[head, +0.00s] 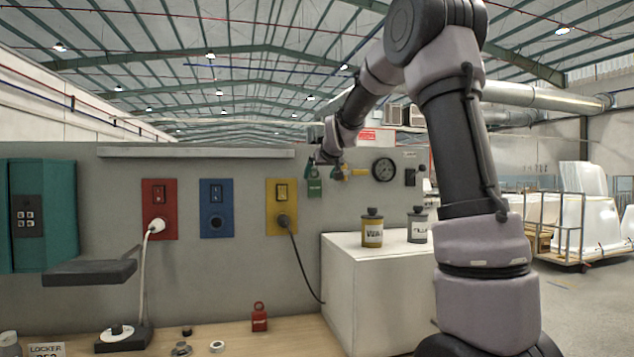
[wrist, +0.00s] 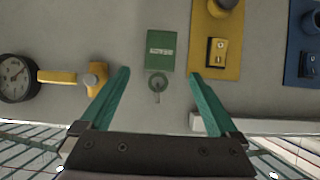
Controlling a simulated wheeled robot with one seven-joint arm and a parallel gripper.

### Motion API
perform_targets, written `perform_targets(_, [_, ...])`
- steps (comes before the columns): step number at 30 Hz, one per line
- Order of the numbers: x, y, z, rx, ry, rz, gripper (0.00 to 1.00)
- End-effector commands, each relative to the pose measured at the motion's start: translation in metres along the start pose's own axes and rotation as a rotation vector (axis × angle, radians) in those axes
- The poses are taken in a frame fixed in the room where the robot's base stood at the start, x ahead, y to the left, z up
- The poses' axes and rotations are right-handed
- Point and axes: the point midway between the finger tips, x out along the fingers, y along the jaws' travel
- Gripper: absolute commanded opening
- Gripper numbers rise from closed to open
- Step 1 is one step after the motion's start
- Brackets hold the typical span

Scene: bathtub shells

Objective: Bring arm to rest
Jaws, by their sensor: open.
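My arm reaches up and over to the grey wall panel in the head view, with my gripper (head: 325,160) close to the panel. In the wrist view my gripper (wrist: 160,73) has its two teal fingers spread wide, with nothing between them in their grip. A green tag or padlock (wrist: 161,50) with a ring hangs on a small hook on the panel, in front of the gap between the fingers. It also shows below my gripper in the head view (head: 314,186). The fingers look apart from it.
A yellow valve handle (head: 357,172) and a gauge (head: 384,169) are right beside my gripper. Red (head: 159,222), blue (head: 217,224) and yellow (head: 282,221) switch plates are left. Two bottles stand on a white box (head: 350,270). A red padlock (head: 259,318) stands on the wooden bench.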

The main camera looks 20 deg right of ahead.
Motion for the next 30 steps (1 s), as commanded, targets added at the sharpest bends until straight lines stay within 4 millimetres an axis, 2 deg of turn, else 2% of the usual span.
perform_targets(1, [-0.011,-0.001,-0.001,-0.002,0.001,-0.002,0.96])
perform_targets(4, [-0.027,-0.001,0.000,-0.001,0.001,-0.001,0.96])
perform_targets(8, [-0.039,-0.001,0.000,0.000,0.001,-0.002,0.96])
perform_targets(14, [-0.047,0.001,0.003,0.005,-0.006,-0.001,0.96])
perform_targets(17, [-0.067,0.003,0.012,0.037,-0.029,-0.006,0.96])
perform_targets(20, [-0.106,0.005,0.036,0.101,-0.080,-0.019,0.96])
perform_targets(23, [-0.156,0.004,0.074,0.180,-0.154,-0.037,0.96])
perform_targets(27, [-0.223,-0.005,0.139,0.279,-0.265,-0.057,0.96])
perform_targets(30, [-0.264,-0.013,0.186,0.339,-0.339,-0.067,0.96])
